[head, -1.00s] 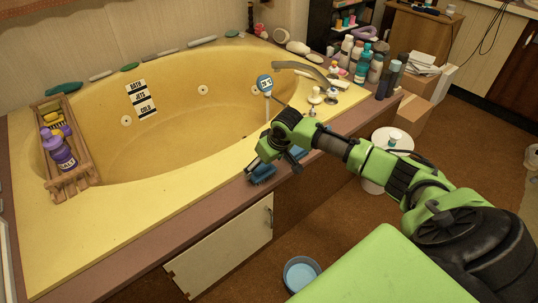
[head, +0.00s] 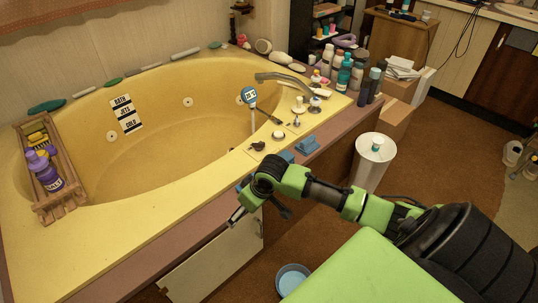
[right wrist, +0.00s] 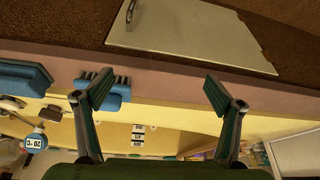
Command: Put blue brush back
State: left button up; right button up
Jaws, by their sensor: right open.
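The blue brush (right wrist: 122,88) lies on the tub's ledge, its dark bristles facing the cabinet side in the right wrist view. A small part of it (head: 241,186) shows behind my gripper in the head view. My right gripper (head: 259,217) is open and empty at the front edge of the ledge. In the right wrist view its fingers (right wrist: 158,88) are spread wide; the left finger overlaps the brush, and I cannot tell whether they touch. Two other blue things (head: 308,144) (head: 287,156) sit along the ledge by the taps. My left gripper is out of view.
A wooden rack (head: 55,202) with a purple salt bottle (head: 43,172) crosses the tub's left end. A tap (head: 285,79) and several bottles (head: 345,72) stand at the far right. A white bin (head: 371,165) and a blue bowl (head: 292,279) are on the floor.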

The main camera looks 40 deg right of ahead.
jog(key=s+a+f, duration=0.4)
jog(key=s+f, duration=0.3)
jog(key=s, duration=0.4)
jog(key=s+a+f+g, duration=0.1)
jog(key=s+a+f, duration=0.4)
jog(key=s+f, duration=0.3)
jog(key=s, duration=0.4)
jog(key=shift+a+f+h, duration=0.15)
jog(key=shift+f+h, duration=0.05)
jog(key=shift+h, duration=0.2)
jog(key=shift+s, duration=0.1)
